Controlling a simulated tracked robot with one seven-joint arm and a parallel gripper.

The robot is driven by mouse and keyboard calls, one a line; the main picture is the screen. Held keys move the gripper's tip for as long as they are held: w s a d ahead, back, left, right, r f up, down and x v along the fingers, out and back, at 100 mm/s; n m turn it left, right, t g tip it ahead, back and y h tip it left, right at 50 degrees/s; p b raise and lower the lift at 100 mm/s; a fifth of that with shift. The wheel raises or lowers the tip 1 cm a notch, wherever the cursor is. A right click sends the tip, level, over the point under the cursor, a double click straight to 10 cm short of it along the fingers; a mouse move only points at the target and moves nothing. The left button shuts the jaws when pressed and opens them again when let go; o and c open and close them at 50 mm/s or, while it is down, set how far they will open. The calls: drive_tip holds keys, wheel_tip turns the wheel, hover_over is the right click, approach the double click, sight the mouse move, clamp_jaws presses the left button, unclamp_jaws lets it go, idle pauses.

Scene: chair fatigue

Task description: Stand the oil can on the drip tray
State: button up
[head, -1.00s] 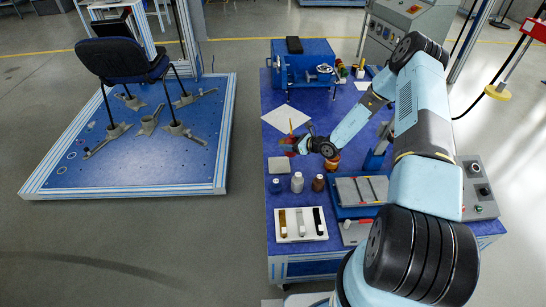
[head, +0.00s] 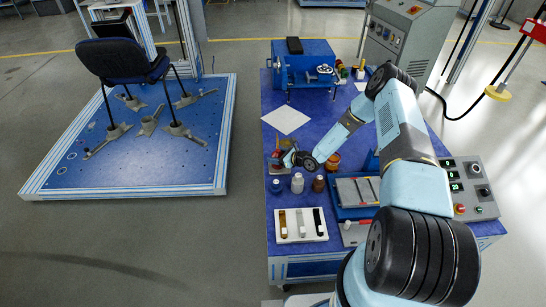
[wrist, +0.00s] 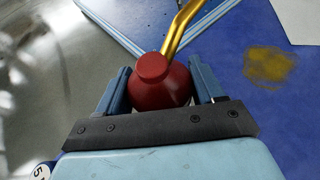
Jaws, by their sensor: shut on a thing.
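My gripper (head: 287,158) is shut on the red oil can (wrist: 168,86), whose brass spout (wrist: 178,30) points up and away in the wrist view. The can looks upright between the two blue fingers. In the head view the gripper partly hides the can, at the left side of the blue table. The tray cannot be made out in the wrist view.
A blue-capped jar (head: 276,186), a white bottle (head: 297,183) and a brown bottle (head: 318,183) stand just in front. An orange jar (head: 332,161) is to the right. A yellowish stain (wrist: 270,65) marks the table.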

drive_tip(key=shift+f, duration=0.15)
drive_tip(key=o, duration=1.4)
